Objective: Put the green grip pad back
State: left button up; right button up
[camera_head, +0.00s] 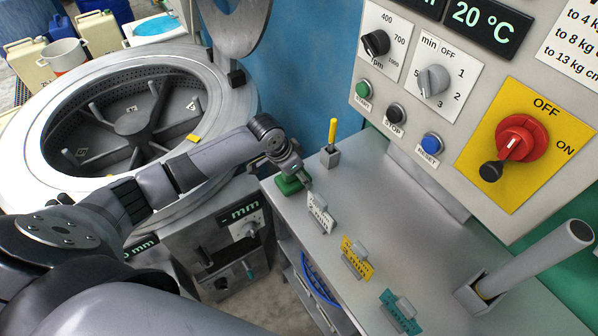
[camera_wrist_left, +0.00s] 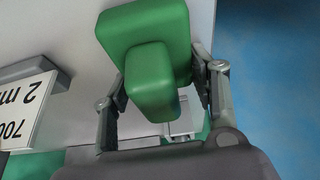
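The green grip pad (camera_head: 290,184), a flat green block with a raised green grip, is at the far left corner of the grey bench. In the left wrist view the green grip pad (camera_wrist_left: 152,80) fills the upper middle. My left gripper (camera_head: 294,172) is right over it. In the left wrist view its fingers (camera_wrist_left: 160,90) stand apart on either side of the raised grip. A gap shows on the right side; contact on the left is unclear. What lies under the pad is hidden. My right gripper is not in view.
The grey bench (camera_head: 400,235) carries white (camera_head: 320,213), yellow (camera_head: 356,258) and teal (camera_head: 400,311) tags in holders, and a yellow-handled tool (camera_head: 331,143) in a block. A control panel (camera_head: 470,110) rises behind. The open drum (camera_head: 125,115) is at left.

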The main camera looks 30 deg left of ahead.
pick_arm(q)
jog(key=o, duration=0.5)
jog(key=shift+c, duration=0.2)
jog(key=shift+r, duration=0.25)
jog(key=v, duration=1.1)
jog(key=shift+s+a+r+b, duration=0.1)
jog(key=shift+s+r+b, duration=0.05)
jog(key=shift+r+b, duration=0.25)
